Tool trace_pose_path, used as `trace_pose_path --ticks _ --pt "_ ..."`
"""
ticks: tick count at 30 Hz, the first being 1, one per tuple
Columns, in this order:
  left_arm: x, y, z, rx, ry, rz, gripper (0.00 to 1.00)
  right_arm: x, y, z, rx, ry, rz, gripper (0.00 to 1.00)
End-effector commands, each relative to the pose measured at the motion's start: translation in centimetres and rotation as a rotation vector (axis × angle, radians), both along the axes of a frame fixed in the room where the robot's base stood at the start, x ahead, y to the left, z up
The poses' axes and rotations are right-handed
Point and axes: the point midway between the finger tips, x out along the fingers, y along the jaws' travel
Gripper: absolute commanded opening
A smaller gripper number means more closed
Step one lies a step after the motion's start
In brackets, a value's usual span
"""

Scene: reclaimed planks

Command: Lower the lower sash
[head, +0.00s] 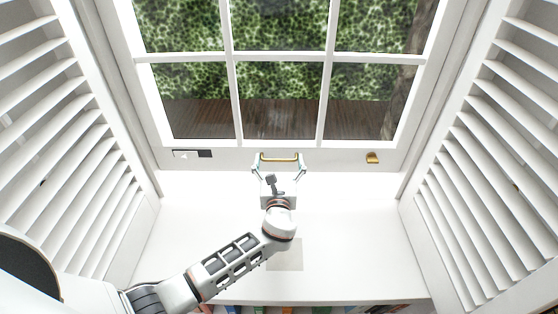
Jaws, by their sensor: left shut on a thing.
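The lower sash (230,156) is a white framed window with several panes. Its bottom rail is just above the white sill, and I cannot tell whether there is a gap under it. A brass handle (279,157) sits at the middle of the bottom rail. My left gripper (279,164) is at the handle, with a finger at each end, shut on it. A second small brass fitting (372,158) is on the rail to the right. My right gripper is not in view.
Louvred white shutters stand open at the left (60,110) and right (490,130). The white sill (350,235) is mostly clear around my arm. A small black and white label (192,154) is on the rail at left. Books (330,309) show below the sill's front edge.

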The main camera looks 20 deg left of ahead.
Motion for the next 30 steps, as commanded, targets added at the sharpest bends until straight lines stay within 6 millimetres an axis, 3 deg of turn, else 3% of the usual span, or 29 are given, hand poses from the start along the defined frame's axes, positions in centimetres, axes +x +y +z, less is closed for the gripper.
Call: trace_pose_path --ticks 8,12,19,23,30 --pt "0.0 0.1 -3.6 -0.002 0.005 0.001 0.44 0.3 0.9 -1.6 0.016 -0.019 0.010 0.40" --pt "-0.1 0.1 -6.3 -0.004 0.009 0.001 0.44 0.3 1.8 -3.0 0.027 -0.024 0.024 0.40" --pt "-0.2 0.0 -10.1 -0.005 0.012 0.000 0.44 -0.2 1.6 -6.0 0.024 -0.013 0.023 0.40" --pt "-0.2 0.0 -10.7 -0.004 0.010 -0.001 0.44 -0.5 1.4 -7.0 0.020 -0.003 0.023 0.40" --pt "-0.2 0.0 -10.6 -0.006 0.012 -0.001 0.44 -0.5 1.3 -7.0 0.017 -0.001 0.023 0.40"
